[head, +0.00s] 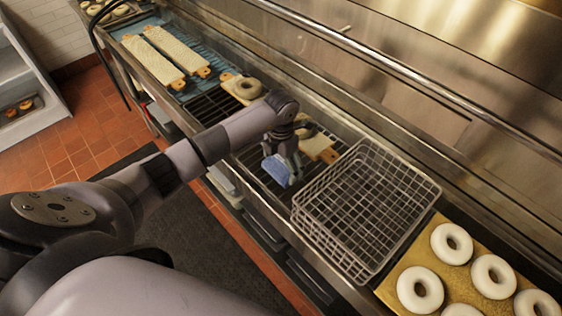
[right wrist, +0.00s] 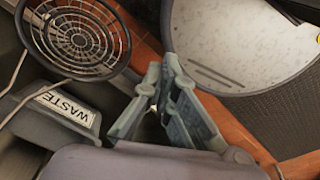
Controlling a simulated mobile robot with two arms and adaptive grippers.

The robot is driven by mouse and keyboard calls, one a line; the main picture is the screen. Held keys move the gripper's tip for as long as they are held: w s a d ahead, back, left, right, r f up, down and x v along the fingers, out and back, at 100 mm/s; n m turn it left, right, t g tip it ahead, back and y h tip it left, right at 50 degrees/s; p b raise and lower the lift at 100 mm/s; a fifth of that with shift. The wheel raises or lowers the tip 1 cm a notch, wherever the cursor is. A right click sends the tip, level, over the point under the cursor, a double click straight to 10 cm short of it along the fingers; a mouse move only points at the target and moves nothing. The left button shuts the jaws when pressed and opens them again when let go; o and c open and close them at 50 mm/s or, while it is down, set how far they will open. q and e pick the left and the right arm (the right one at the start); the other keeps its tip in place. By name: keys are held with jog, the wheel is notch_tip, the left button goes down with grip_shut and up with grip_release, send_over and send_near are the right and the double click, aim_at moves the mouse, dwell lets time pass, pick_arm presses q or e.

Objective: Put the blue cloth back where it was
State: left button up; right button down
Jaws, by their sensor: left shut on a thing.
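The blue cloth (head: 276,170) hangs bunched over the dark wire rack on the counter, left of the wire basket. My left gripper (head: 284,154) is shut on it, pointing down from above; its fingers hide part of the cloth. I cannot tell whether the cloth touches the rack. My right gripper (right wrist: 160,88) shows in the right wrist view with its fingertips close together and no object seen between them. How far it is open is unclear.
A wire basket (head: 323,243) stands just right of the cloth. A board of white bagels (head: 440,252) lies further right. Bagel boards (head: 180,60) lie at the far left. The right wrist view shows a round wire strainer (right wrist: 78,38) and a bin labelled WASTE (right wrist: 62,112).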

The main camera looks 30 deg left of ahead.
aim_at(281, 166)
pick_arm(q)
jog(key=shift+f, duration=0.1)
jog(key=o, duration=0.9)
jog(key=shift+r+b, duration=0.35)
jog(key=shift+r, duration=0.2)
notch_tip(281, 166, up, 11)
jog(key=b, duration=0.3)
jog(key=shift+b, duration=0.35)
jog(key=shift+s+f, duration=0.1)
